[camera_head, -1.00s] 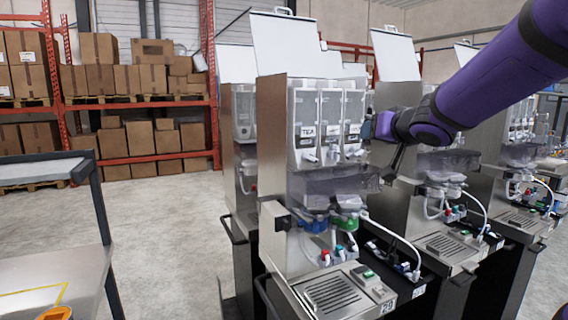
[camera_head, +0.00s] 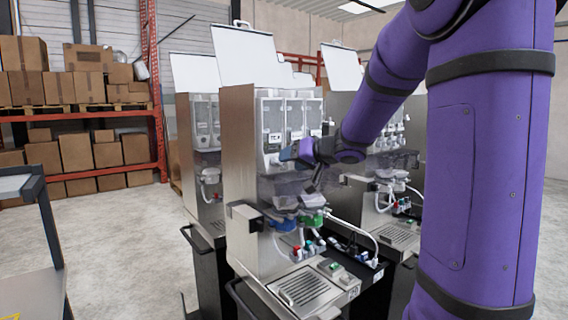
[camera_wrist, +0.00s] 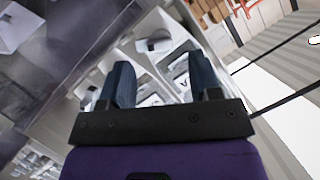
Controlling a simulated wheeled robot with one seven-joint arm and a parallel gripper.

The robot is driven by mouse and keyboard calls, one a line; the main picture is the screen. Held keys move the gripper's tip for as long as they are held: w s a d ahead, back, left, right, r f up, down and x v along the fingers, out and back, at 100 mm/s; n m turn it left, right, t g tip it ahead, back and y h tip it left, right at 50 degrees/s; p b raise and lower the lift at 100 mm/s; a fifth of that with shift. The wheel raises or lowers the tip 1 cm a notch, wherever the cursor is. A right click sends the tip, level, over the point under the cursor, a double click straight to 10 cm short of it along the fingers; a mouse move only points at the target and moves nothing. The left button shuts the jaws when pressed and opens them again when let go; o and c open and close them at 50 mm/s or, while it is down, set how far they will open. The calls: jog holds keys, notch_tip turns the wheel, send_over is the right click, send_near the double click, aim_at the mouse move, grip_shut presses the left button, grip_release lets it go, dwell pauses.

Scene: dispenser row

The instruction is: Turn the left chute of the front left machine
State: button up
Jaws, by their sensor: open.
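The front left machine (camera_head: 240,150) is a steel cabinet with a raised white lid and several clear canisters (camera_head: 271,115) side by side behind its front. My gripper (camera_head: 292,153) is in front of the canisters' lower part, just right of the left chute. In the wrist view my gripper (camera_wrist: 163,75) has its two dark fingers apart with nothing held between them. A white chute (camera_wrist: 154,43) shows just beyond the fingertips; I cannot tell which one it is.
Below the canisters are blue and green parts (camera_head: 311,219), hoses and a drip grille (camera_head: 300,287). Other machines stand behind and to the right. A grey cart (camera_head: 35,285) is at the left. Open floor lies between cart and machine.

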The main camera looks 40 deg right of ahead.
jog(key=shift+x, duration=1.8)
jog(key=c, duration=0.9)
jog(key=shift+a+n+h, duration=0.2)
jog(key=shift+n+h, duration=1.45)
jog(key=shift+n, duration=0.65)
jog(key=shift+a+n+h, duration=0.2)
jog(key=shift+n+h, duration=1.45)
jog(key=shift+n, duration=0.95)
